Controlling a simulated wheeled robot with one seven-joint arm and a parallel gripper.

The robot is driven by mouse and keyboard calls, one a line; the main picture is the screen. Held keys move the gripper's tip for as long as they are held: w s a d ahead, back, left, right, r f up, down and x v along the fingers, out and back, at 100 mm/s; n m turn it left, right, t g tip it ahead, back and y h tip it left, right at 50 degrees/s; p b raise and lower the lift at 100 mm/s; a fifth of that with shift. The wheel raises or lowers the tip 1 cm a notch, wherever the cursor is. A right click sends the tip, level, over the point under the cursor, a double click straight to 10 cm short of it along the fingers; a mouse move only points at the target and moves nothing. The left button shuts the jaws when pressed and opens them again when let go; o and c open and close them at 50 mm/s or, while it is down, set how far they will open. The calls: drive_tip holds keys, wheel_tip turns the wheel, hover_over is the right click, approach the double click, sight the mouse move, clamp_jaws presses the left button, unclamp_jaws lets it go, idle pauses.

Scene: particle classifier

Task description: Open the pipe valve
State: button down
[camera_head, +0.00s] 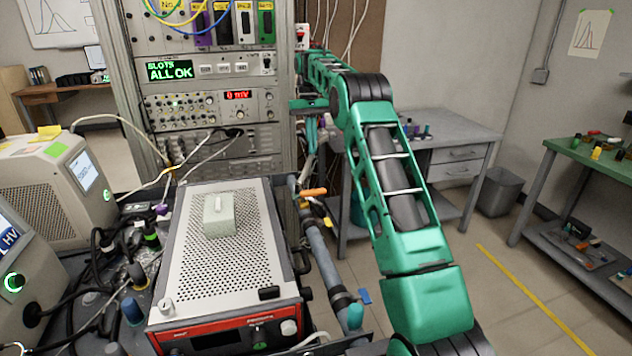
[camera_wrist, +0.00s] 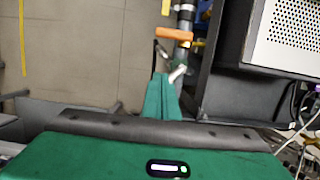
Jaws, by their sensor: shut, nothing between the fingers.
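The grey pipe (camera_head: 322,252) runs along the right side of the perforated instrument box. An orange valve handle (camera_head: 314,192) sits near its far end, pointing across the pipe. The handle also shows in the wrist view (camera_wrist: 172,33), lying crosswise over the pipe and mostly to its left. A blue handle (camera_head: 365,296) is at the pipe's near end. My gripper (camera_wrist: 164,76) is shut and empty. In the wrist view its green fingers are below the orange handle with a visible gap. In the head view my gripper is above and beyond the orange handle, partly hidden.
The perforated instrument box (camera_head: 272,187) stands left of the pipe, with a small pale block (camera_head: 219,215) on top. An equipment rack (camera_head: 205,115) stands behind it. A grey desk (camera_head: 455,130) stands back right. Open floor (camera_head: 500,270) lies to the right.

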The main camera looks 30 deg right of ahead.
sight(313, 192)
drive_tip(key=shift+f, duration=0.1)
drive_tip(key=shift+s+a+f, duration=0.3)
drive_tip(key=shift+s+f, duration=0.75)
drive_tip(key=shift+f, duration=0.55)
drive_tip(key=shift+s+a+f, duration=0.3)
drive_tip(key=shift+s+f, duration=0.7)
drive_tip(key=shift+f, duration=0.55)
drive_tip(key=shift+s+a+f, duration=0.3)
drive_tip(key=shift+s+f, duration=0.75)
drive_tip(key=shift+f, duration=0.55)
